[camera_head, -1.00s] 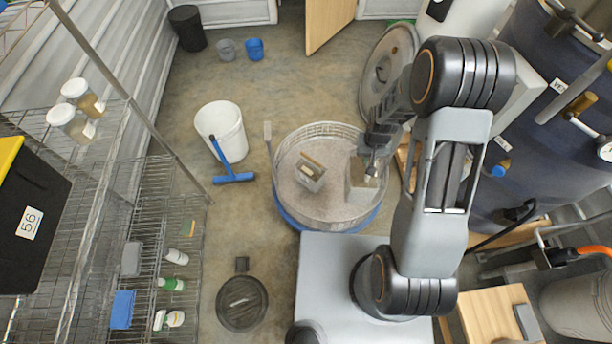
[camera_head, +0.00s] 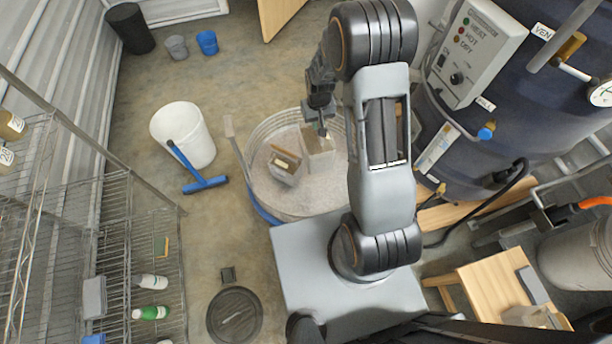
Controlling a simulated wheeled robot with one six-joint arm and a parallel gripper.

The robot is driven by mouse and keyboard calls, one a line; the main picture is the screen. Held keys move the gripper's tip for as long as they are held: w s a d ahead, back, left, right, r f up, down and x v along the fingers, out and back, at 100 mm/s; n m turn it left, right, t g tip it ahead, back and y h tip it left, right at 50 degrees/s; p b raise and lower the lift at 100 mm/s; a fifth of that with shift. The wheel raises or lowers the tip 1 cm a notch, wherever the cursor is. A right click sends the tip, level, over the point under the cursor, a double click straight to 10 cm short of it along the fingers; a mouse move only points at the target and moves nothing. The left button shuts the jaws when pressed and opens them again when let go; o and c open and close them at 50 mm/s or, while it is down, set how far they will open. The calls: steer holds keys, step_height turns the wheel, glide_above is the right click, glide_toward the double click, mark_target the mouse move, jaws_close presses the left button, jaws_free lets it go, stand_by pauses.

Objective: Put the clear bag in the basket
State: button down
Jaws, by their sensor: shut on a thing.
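My gripper (camera_head: 323,128) points down over the round tub and is shut on a pale, boxy bag (camera_head: 318,152), which I take to be the clear bag. The bag hangs over the tub's grey fill; I cannot tell whether it touches it. The tub (camera_head: 262,131) has a wire-like rim and a blue base, and my arm hides its right side. I cannot tell whether this tub is the basket. A second pale, boxy thing with a wooden strip on top (camera_head: 285,167) sits in the tub, left of the held bag.
A wire shelf (camera_head: 140,235) lines the left. A large dark-blue vessel (camera_head: 530,110) with a control box (camera_head: 475,50) fills the right. A wooden stool (camera_head: 490,285) stands front right.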

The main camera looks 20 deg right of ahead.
steer(key=w+d+f+b, duration=0.3)
steer(key=f+b, duration=0.7)
steer(key=b, duration=0.1)
steer(key=w+d+f+b, duration=0.2)
steer(key=d+f+b, duration=0.1)
steer(key=f+b, duration=0.8)
steer(key=w+d+f+b, duration=0.3)
steer(key=d+f+b, duration=0.1)
steer(key=f+b, duration=0.7)
steer(key=shift+w+b, duration=0.3)
steer(key=shift+b, duration=0.55)
steer(key=shift+f, duration=0.1)
steer(key=c, duration=1.2)
jaws_free()
steer(key=shift+s+f, duration=0.1)
